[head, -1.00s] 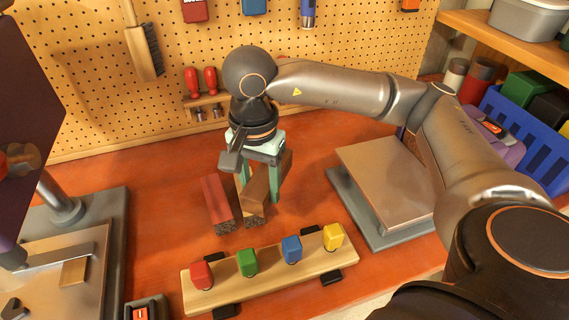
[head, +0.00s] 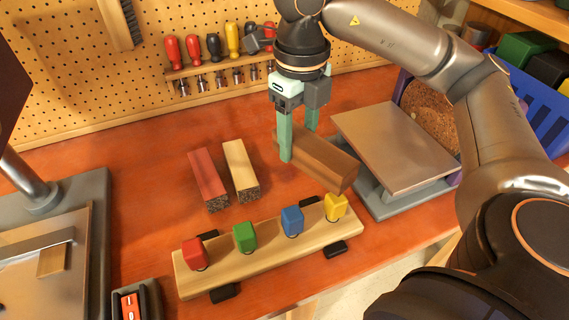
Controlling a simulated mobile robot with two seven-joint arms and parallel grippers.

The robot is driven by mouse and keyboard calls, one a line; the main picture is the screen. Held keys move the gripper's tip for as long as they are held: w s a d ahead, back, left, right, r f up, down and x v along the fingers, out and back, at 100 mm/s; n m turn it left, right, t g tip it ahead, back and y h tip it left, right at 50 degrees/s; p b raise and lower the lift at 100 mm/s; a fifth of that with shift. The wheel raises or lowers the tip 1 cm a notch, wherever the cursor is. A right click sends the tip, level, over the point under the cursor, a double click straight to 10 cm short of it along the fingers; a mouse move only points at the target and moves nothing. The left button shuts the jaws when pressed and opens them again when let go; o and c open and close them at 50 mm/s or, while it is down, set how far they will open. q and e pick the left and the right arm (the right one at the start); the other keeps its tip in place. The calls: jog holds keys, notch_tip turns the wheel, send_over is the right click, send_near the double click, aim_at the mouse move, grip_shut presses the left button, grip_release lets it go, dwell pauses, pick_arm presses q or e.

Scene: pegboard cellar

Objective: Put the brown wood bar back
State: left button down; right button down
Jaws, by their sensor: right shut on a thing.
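The brown wood bar (head: 325,162) is held between the green-grey fingers of my right gripper (head: 299,142). The bar lies about level, slanting from upper left to lower right, and appears raised above the bench. Its near end overlaps the left edge of the metal-topped platform in the picture; I cannot tell whether they touch. A red wood bar (head: 207,178) and a pale wood bar (head: 240,168) lie side by side on the bench, left of the gripper. My left gripper is not in view.
A wooden rail (head: 265,250) with red, green, blue and yellow blocks stands in front. The metal-topped platform (head: 392,145) is at right. A rack of screwdrivers (head: 220,68) hangs on the pegboard. A switch box (head: 132,303) sits front left. Bench between the pale bar and gripper is clear.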

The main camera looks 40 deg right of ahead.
jog(key=m, duration=0.2)
jog(key=d+m, duration=0.1)
jog(key=m, duration=0.1)
jog(key=shift+s+r+b, duration=0.15)
jog(key=shift+s+b, duration=0.15)
jog(key=shift+s, duration=0.1)
jog(key=shift+w+d, duration=0.1)
jog(key=shift+m, duration=0.3)
jog(key=w+d+f, duration=0.1)
jog(key=w+f, duration=0.1)
jog(key=w, duration=0.2)
jog(key=w+f+b, duration=0.1)
jog(key=w+f, duration=0.2)
jog(key=w, duration=0.1)
jog(key=w+d+f, duration=0.1)
jog(key=w+f, duration=0.2)
jog(key=w, duration=0.1)
jog(key=shift+d+f, duration=0.15)
jog(key=shift+d, duration=0.2)
jog(key=shift+w+d+f, duration=0.1)
jog(key=shift+w+f, duration=0.4)
jog(key=shift+f, duration=0.15)
notch_tip(320, 180, down, 3)
jog(key=shift+w+d+f, duration=0.1)
jog(key=shift+w+f, duration=0.05)
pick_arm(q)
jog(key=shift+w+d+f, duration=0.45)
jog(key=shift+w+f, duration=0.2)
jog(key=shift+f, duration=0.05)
